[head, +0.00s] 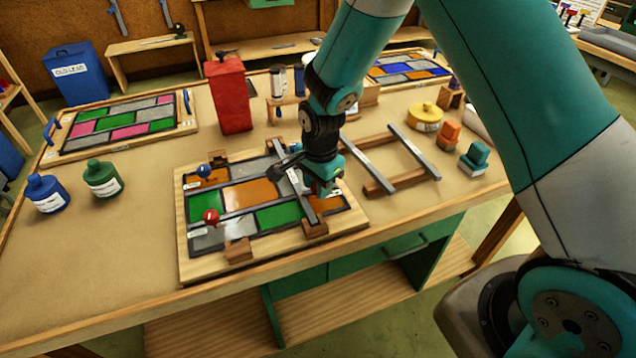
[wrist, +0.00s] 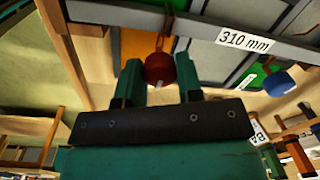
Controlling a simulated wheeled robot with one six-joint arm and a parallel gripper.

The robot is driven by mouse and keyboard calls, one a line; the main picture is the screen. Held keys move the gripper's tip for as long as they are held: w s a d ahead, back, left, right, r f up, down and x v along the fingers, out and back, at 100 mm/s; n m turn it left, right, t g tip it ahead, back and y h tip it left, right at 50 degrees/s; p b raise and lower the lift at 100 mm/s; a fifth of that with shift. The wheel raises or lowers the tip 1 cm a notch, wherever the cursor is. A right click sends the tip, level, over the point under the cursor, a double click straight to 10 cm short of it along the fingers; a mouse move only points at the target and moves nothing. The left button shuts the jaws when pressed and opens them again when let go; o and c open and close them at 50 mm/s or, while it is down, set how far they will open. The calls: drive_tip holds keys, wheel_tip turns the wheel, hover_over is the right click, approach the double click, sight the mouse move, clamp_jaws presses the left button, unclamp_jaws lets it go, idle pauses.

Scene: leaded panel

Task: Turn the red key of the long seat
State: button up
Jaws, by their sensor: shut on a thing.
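My gripper (head: 322,186) is low over the right part of the leaded panel. In the wrist view its two green fingers (wrist: 157,85) are shut on a round red key (wrist: 160,68), in front of a long grey bar (wrist: 180,27) labelled 310 mm. In the head view the gripper mostly hides this key. The leaded panel (head: 181,229) lies on a wooden board, with green, orange and grey glass. Another red knob (head: 211,216) stands at its left front, and a blue knob (head: 204,171) at its left back. How far the held key is turned cannot be told.
A wooden rack with grey bars (head: 412,152) stands right of the panel. A red box (head: 229,95) is behind it. Blue (head: 46,193) and green (head: 103,178) bottles stand at left. The bench front left is clear.

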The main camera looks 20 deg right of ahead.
drive_tip(key=shift+r, duration=0.1)
idle(0.4)
drive_tip(key=o, duration=0.9)
drive_tip(key=r, duration=0.5)
drive_tip(key=r+b, duration=0.1)
drive_tip(key=r, duration=0.5)
drive_tip(key=s+r, duration=0.1)
drive_tip(key=r, duration=0.5)
drive_tip(key=shift+d+r+b, duration=0.15)
drive_tip(key=shift+b, duration=0.2)
drive_tip(key=s+a+r+n+y, duration=0.1)
drive_tip(key=s+n, duration=0.6)
drive_tip(key=s, duration=0.1)
drive_tip(key=s+a+r+n+y, duration=0.1)
drive_tip(key=s+a+r+n, duration=0.1)
drive_tip(key=s+n, duration=0.5)
drive_tip(key=s+a+r+n+y, duration=0.2)
drive_tip(key=s+n, duration=0.4)
drive_tip(key=s, duration=0.2)
drive_tip(key=shift+s+r+n+g, duration=0.1)
drive_tip(key=shift+s+n+g, duration=0.2)
drive_tip(key=shift+s+n, duration=0.1)
